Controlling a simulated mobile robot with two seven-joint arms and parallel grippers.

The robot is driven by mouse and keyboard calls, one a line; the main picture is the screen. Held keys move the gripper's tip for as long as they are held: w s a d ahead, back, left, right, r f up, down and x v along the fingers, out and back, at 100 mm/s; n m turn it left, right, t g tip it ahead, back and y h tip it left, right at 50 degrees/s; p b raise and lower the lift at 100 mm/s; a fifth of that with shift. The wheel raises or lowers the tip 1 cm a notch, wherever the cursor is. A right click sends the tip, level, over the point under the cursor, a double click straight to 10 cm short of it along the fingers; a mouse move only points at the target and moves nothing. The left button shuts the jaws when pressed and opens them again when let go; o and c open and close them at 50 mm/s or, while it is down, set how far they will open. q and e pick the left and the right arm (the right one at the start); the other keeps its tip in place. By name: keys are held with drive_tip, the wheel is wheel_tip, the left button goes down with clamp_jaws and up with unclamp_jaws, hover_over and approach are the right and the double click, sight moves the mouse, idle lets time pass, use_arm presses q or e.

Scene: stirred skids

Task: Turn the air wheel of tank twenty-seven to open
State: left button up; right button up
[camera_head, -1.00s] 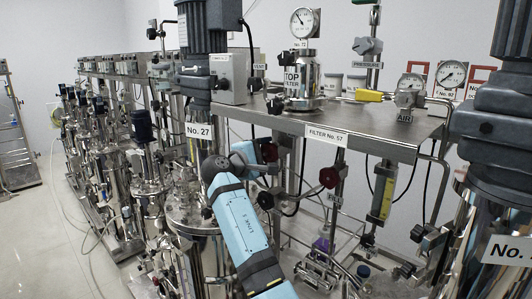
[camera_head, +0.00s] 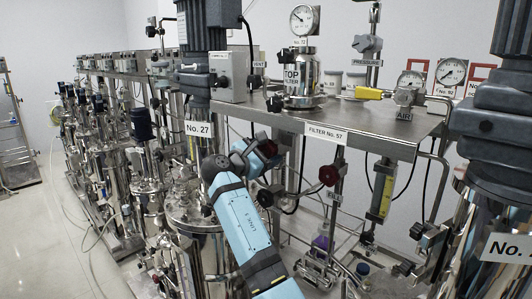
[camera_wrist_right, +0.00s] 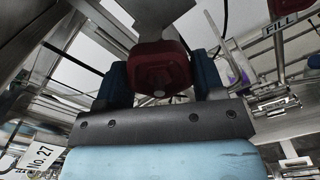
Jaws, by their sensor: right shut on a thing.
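The tank twenty-seven (camera_head: 200,215) stands left of centre in the head view, under its "No. 27" plate (camera_head: 198,129). My right gripper (camera_head: 262,150) is behind it, below the steel shelf. In the right wrist view, a dark red wheel (camera_wrist_right: 160,68) sits between my gripper's two dark blue fingers (camera_wrist_right: 160,82), and the gripper is shut on it. The wheel's own label does not show, so I cannot read whether it is the air wheel. In the head view the wheel is mostly hidden by the gripper. My left gripper is out of view.
The steel shelf (camera_head: 350,122) hangs above. A yellow-marked flow tube (camera_head: 381,190) stands right. A FILL plate (camera_wrist_right: 282,24) shows in the wrist view.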

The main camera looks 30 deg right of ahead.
drive_tip(key=shift+n, duration=0.3)
drive_tip(key=o, duration=0.9)
drive_tip(key=shift+d, duration=0.1)
drive_tip(key=b+v, duration=0.4)
drive_tip(key=v, duration=1)
